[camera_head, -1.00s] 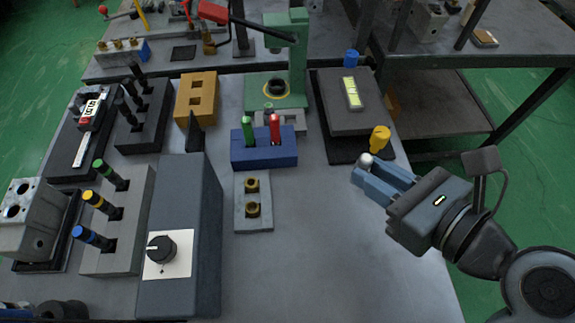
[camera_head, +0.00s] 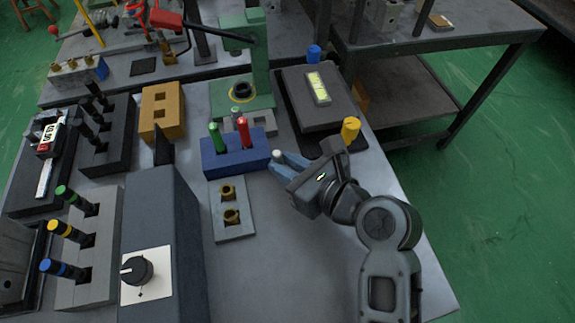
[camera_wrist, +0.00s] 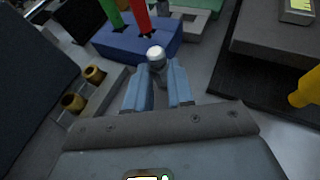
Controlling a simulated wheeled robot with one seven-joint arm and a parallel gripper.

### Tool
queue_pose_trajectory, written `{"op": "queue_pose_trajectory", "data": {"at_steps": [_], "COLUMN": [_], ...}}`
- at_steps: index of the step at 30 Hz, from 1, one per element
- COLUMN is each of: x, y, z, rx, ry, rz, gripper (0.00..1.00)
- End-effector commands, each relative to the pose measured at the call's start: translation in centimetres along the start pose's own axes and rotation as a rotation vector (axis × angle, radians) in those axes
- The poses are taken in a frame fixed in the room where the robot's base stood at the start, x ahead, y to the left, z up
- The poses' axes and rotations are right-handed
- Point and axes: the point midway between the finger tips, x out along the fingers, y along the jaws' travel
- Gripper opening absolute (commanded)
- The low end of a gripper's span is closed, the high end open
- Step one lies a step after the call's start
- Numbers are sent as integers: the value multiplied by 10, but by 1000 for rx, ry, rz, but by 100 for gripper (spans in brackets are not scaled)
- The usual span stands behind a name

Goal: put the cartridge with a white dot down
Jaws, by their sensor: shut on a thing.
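The cartridge with a white dot (camera_wrist: 156,55) is upright between my fingertips in the wrist view, its pale round top showing. In the head view its white top (camera_head: 277,155) shows at the fingertips. My gripper (camera_head: 287,165) is shut on it, just right of the blue block (camera_head: 218,155). The blue block (camera_wrist: 125,42) is just beyond the cartridge in the wrist view; whether they touch I cannot tell. A green cartridge (camera_head: 215,136) and a red cartridge (camera_head: 243,132) stand in the block. The cartridge's lower end is hidden by my fingers.
A grey plate with two brass fittings (camera_head: 230,216) lies in front of the blue block. A dark scale-like box (camera_head: 300,98) and a yellow knobbed piece (camera_head: 350,130) stand to the right. A green press (camera_head: 262,60) stands behind. Bare tabletop (camera_head: 285,250) lies at front right.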

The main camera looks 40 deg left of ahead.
Motion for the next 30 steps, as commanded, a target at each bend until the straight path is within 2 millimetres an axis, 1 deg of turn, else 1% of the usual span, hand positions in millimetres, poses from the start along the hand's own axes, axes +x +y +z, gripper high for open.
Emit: {"op": "queue_pose_trajectory", "data": {"at_steps": [2,12,13,20,28,30], "x": [2,3,3,2,2,-1], "y": [0,-1,0,0,-1,-1], "z": [-4,-7,-7,-6,-5,-4], "rx": [-1,-1,-1,-1,-2,-1], "ry": [-2,-1,-1,-1,-2,-2], "rz": [-1,-1,-1,-1,-1,-2], "gripper": [0,0,25,47,48,48]}}
